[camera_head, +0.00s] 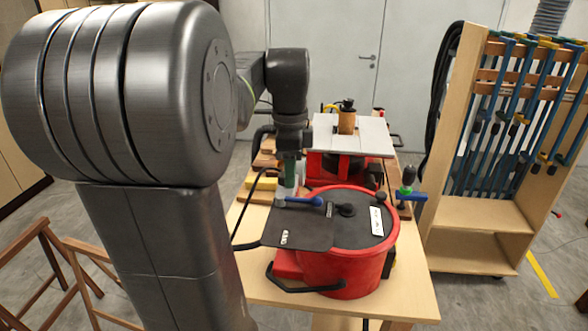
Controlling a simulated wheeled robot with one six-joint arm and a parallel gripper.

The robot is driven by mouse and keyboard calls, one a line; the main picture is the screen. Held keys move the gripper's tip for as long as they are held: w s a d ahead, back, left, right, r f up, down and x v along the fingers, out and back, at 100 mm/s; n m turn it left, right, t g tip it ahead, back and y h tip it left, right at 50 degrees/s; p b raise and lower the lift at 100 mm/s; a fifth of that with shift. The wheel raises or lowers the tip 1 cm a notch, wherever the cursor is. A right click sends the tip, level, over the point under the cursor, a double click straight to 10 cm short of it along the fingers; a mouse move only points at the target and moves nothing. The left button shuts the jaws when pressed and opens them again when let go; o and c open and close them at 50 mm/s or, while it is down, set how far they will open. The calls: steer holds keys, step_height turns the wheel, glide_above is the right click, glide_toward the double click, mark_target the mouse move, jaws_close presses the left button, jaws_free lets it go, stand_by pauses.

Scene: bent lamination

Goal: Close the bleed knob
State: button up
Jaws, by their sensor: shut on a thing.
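A red round vessel (342,266) with a dark flat lid stands on the wooden bench. A blue lever-like handle (302,201) with a rounded right end lies over the lid's left side. A black round knob (346,209) sits near the lid's middle. No legible label shows which of these is the bleed knob. My gripper (287,192) points down from above at the left end of the blue handle, left of the black knob and apart from it. Its fingers look shut there, on the handle's left end. The fingertips are small and partly hidden.
A red machine with a pale flat top (372,137) stands behind the vessel. A wooden clamp rack (470,228) stands at right. Wooden trestles (75,262) stand at left.

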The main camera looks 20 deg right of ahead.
steer(key=m, duration=0.4)
steer(key=shift+s+d, duration=0.1)
steer(key=shift+s, duration=0.2)
steer(key=shift+c, duration=0.2)
steer(key=m, duration=0.3)
steer(key=shift+s+d+r, duration=0.15)
steer(key=shift+s+r, duration=0.05)
steer(key=shift+s, duration=0.1)
jaws_close()
steer(key=shift+o, duration=0.7)
jaws_free()
steer(key=shift+d+m, duration=0.15)
steer(key=shift+m, duration=0.15)
steer(key=o, duration=0.3)
steer(key=shift+w+d, duration=0.15)
steer(key=shift+w, duration=0.05)
steer(key=o, duration=0.4)
steer(key=shift+w, duration=0.1)
steer(key=shift+o, duration=0.8)
steer(key=shift+w+a+f, duration=0.1)
steer(key=shift+w+a, duration=0.4)
steer(key=shift+a, duration=0.25)
steer(key=shift+s+d, duration=0.3)
steer(key=shift+d, duration=0.05)
step_height(320, 180, up, 14)
steer(key=shift+s+d+b, duration=0.25)
steer(key=shift+d+b, duration=0.15)
steer(key=shift+f, duration=0.2)
